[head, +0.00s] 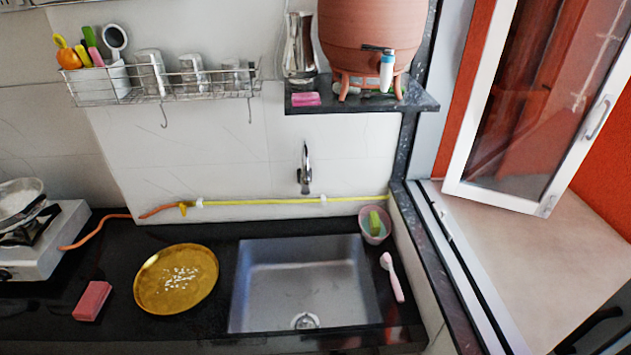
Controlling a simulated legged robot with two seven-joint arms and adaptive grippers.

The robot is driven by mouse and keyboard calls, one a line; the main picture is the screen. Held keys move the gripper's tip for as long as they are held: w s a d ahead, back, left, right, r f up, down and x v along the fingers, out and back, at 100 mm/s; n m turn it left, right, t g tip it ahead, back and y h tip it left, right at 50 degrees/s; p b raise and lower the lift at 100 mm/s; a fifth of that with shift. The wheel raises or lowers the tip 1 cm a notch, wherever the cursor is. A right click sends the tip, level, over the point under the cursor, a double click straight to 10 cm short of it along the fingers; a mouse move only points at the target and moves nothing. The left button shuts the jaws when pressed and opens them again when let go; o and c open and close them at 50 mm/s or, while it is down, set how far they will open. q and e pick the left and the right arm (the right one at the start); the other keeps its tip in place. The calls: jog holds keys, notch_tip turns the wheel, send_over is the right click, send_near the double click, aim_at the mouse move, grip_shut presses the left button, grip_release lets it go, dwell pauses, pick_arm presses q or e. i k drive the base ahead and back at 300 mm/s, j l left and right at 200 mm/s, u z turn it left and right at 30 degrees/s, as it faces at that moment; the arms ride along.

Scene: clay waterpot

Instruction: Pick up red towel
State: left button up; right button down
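A red, folded, block-like item (92,301), which looks like the red towel, lies on the black counter at the lower left. It is left of a round golden plate (150,298). Nothing touches it. A dark part at the lower right edge looks like my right gripper (600,328). It is cut off by the frame, far from the towel, and I cannot tell whether it is open or shut. My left gripper is not in view.
A sink (300,285) is right of the plate, with a pink brush (391,277) and a bowl (376,232) beside it. A stove (40,245) stands at left. A wire rack (160,85), a shelf (420,103) with a clay pot (365,35), and an open window (530,100) are above.

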aim_at(93, 297)
jog(key=u, duration=1.6)
